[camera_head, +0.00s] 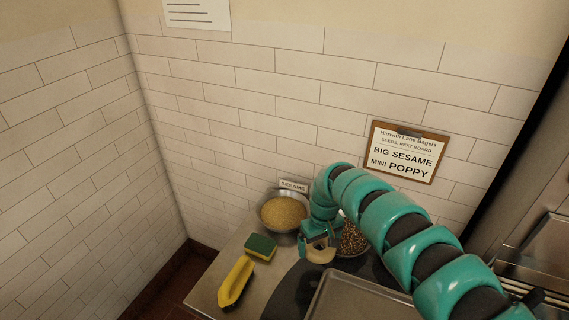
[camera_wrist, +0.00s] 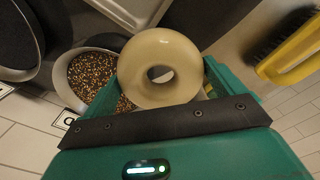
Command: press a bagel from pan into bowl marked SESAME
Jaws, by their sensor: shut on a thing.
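My gripper (camera_head: 318,241) is shut on a pale, plain bagel (camera_head: 320,256). The bagel fills the middle of the wrist view (camera_wrist: 160,52), its hole clear. The steel bowl of pale seeds (camera_head: 283,211) stands at the back left of the counter, below a SESAME card (camera_head: 293,185). My gripper and the bagel are to its front right, apart from it in the head view. I cannot make out this bowl in the wrist view. A metal pan (camera_head: 318,300) lies in front, partly cut off and partly behind my arm.
A bowl of dark mixed seeds (camera_head: 352,238) stands right of my gripper, partly hidden by my arm. A green and yellow sponge (camera_head: 260,247) and a yellow brush (camera_head: 236,281) lie at the left. A clipboard (camera_head: 406,152) hangs on the tiled wall, reading "BIG SESAME, MINI POPPY".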

